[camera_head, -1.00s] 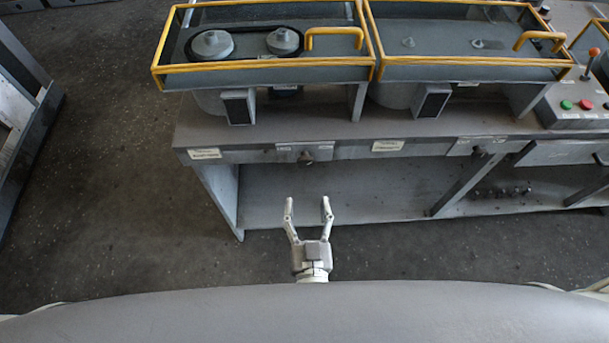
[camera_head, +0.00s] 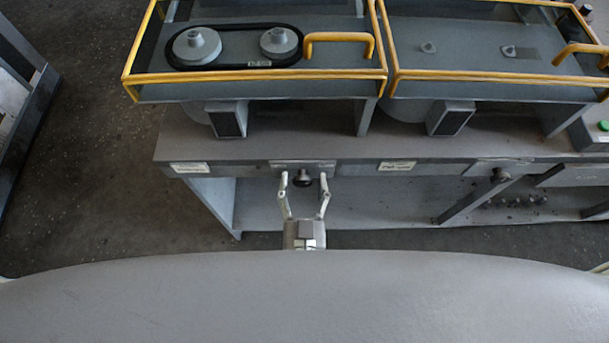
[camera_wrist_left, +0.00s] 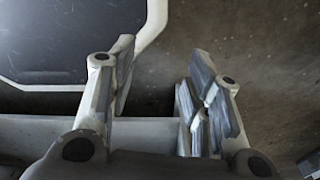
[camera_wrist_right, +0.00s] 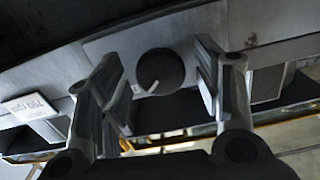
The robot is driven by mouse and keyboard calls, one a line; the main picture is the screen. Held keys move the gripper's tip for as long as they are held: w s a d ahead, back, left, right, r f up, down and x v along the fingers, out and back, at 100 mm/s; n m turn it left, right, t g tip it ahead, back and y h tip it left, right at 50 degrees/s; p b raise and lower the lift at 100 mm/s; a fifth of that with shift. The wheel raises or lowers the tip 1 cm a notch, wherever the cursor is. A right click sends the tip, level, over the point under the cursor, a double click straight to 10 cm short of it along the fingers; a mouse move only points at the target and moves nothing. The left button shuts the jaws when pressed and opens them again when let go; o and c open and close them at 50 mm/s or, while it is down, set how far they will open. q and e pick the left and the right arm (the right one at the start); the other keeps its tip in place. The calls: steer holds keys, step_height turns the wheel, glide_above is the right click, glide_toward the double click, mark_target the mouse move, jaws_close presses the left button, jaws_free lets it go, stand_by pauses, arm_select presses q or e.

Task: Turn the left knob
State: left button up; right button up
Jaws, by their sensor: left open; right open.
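The left knob (camera_head: 302,178) is a dark round knob on the front edge of the workbench. In the right wrist view the knob (camera_wrist_right: 160,70) shows as a dark disc between the fingers. My right gripper (camera_head: 303,184) is open, with one fingertip on each side of the knob in the head view. I cannot tell whether the fingers reach around it or touch it. My left gripper (camera_wrist_left: 158,72) is open and empty in the left wrist view, away from the bench front. It does not show in the head view.
A second dark knob (camera_head: 501,175) sits farther right on the bench front (camera_head: 345,170). Yellow-railed covers (camera_head: 255,75) with a belt and two pulleys stand above. A label (camera_head: 397,166) lies between the knobs. Open floor (camera_head: 110,190) is at the left.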

steer(key=shift+s+r, duration=0.1)
steer(key=shift+s, duration=0.05)
steer(key=shift+c, duration=0.4)
steer(key=c, duration=0.9)
steer(key=m, duration=0.5)
steer(key=shift+p, duration=0.3)
steer(key=m, duration=0.3)
steer(key=shift+m, duration=0.3)
arm_select(q)
steer(key=shift+s+b, duration=0.35)
steer(key=shift+s, duration=0.05)
arm_select(e)
steer(key=shift+m, duration=1.5)
arm_select(q)
steer(key=shift+f, duration=0.1)
